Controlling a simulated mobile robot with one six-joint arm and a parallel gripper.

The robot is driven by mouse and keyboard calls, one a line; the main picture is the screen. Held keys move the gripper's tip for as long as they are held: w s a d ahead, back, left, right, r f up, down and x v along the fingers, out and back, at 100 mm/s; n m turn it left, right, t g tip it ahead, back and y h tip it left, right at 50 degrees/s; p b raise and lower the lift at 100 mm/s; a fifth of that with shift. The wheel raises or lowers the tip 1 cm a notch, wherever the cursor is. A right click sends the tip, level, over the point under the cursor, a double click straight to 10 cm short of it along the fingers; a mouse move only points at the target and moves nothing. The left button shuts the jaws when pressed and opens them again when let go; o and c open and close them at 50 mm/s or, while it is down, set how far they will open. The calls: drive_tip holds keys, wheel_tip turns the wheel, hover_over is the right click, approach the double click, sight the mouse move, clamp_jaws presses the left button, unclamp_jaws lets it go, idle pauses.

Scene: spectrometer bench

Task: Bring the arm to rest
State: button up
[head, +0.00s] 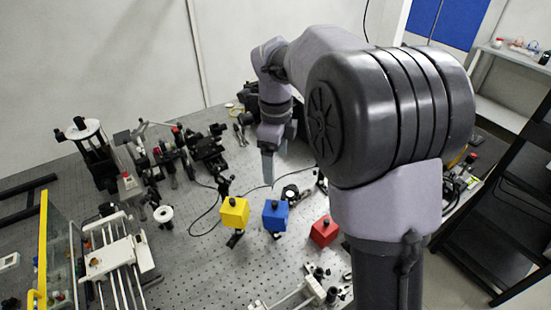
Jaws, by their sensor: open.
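My arm rises at the right of the head view and reaches back and down over the bench. My gripper (268,166) hangs above the optical bench (205,265), pointing down, behind the blue block as seen here. I see its fingers nearly edge-on, and nothing shows held in it. The gripper is apart from the blocks in the picture.
Optical mounts (205,148) and cables crowd the back of the bench. A white rail stage (118,258) and a yellow-edged panel (43,250) stand at left. A black rack (500,235) is at right. Bare perforated surface lies front-centre.

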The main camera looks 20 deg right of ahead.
drive_tip(key=shift+s, duration=0.1)
drive_tip(key=s+a+f+n+t+b, duration=0.1)
drive_tip(key=s+f+n+t+b, duration=0.1)
drive_tip(key=s+n+b, duration=0.3)
drive_tip(key=s+a+f+n+t+y+b, duration=0.1)
drive_tip(key=s+f+n+t+b, duration=0.1)
drive_tip(key=s+f+n+b, duration=0.3)
drive_tip(key=s+a+f+n+t+y+b, duration=0.1)
drive_tip(key=s+f+n+b, duration=0.3)
drive_tip(key=s, duration=1.1)
drive_tip(key=a+n+b, duration=0.1)
drive_tip(key=n+b, duration=0.2)
drive_tip(key=n, duration=0.3)
drive_tip(key=shift+f+t, duration=0.2)
drive_tip(key=shift+t, duration=0.2)
